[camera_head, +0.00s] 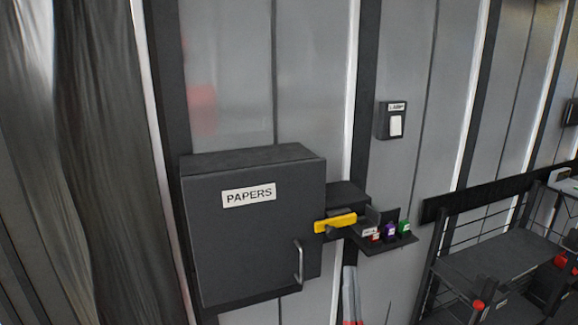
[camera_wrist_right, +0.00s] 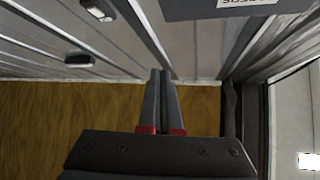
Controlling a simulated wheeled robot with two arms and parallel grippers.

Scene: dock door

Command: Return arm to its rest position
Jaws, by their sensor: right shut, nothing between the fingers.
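My right gripper (camera_head: 350,270) shows at the bottom of the head view, grey fingers pointing up, below the small shelf and to the right of the papers box. In the right wrist view its two fingers (camera_wrist_right: 161,72) lie side by side, shut, with nothing between them. It is apart from the box and the shelf. The rest of the right arm is out of the head view. My left gripper is in neither view.
A dark box labelled PAPERS (camera_head: 225,240) with a handle hangs on the panelled wall. Beside it are a yellow bar (camera_head: 335,223) and a small shelf (camera_head: 395,246) with coloured items. A switch (camera_head: 396,125) is above. A dark rack (camera_head: 500,265) stands right. A dark curtain hangs left.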

